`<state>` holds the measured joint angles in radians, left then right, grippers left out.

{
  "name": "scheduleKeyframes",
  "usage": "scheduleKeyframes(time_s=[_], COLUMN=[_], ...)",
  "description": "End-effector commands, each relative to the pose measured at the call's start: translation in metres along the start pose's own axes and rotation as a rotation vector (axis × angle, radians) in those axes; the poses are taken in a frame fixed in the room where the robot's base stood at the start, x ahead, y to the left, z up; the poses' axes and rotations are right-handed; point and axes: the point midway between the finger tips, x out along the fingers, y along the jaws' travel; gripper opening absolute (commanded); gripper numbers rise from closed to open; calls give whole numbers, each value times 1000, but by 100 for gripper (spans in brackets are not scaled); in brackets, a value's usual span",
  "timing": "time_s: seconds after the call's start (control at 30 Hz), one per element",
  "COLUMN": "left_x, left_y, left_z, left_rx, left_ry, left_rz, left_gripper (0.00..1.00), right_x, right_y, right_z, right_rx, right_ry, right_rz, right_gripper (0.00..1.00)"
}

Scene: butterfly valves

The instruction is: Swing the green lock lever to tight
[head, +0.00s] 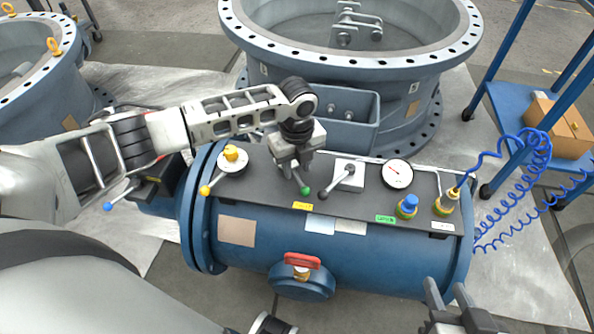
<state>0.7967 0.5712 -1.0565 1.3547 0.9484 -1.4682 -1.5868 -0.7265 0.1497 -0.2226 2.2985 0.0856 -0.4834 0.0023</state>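The green lock lever shows as a green knob (305,190) on the dark top plate of the blue tank; its shaft runs up under my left gripper. My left gripper (297,178) points down over that lever, its fingers at or very near the shaft just behind the knob. Whether the fingers are closed on the shaft I cannot tell. The lever's pivot and any tight mark are hidden by the gripper. My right gripper (449,292) is at the bottom right, in front of the tank's right end, empty with its fingers apart.
Close right of the green knob is a black-knobbed lever (335,182). A yellow-knobbed lever (208,187) is to the left. A gauge (397,174), a blue-capped fitting (407,206) and a coiled blue hose (512,180) are right. A red handle (302,261) is on the front.

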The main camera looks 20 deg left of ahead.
Motion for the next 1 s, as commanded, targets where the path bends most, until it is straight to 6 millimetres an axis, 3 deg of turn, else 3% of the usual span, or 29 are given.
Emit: scheduleKeyframes(time_s=[0.13,0.47,0.6,1.0], left_x=[13,16,15,14], left_y=[0,0,0,10], left_z=[0,0,0,4], left_rx=[0,0,0,7], left_ry=[0,0,0,1], left_rz=[0,-1,-1,2], left_gripper=[32,32,0,0], right_x=[0,-2,-2,0], right_y=[0,-1,-1,-1], right_z=[3,0,1,-2], right_rx=[-3,-4,-4,3], right_ry=[-2,3,3,-1], right_rz=[-2,-3,-3,-1], right_gripper=[36,36,36,36])
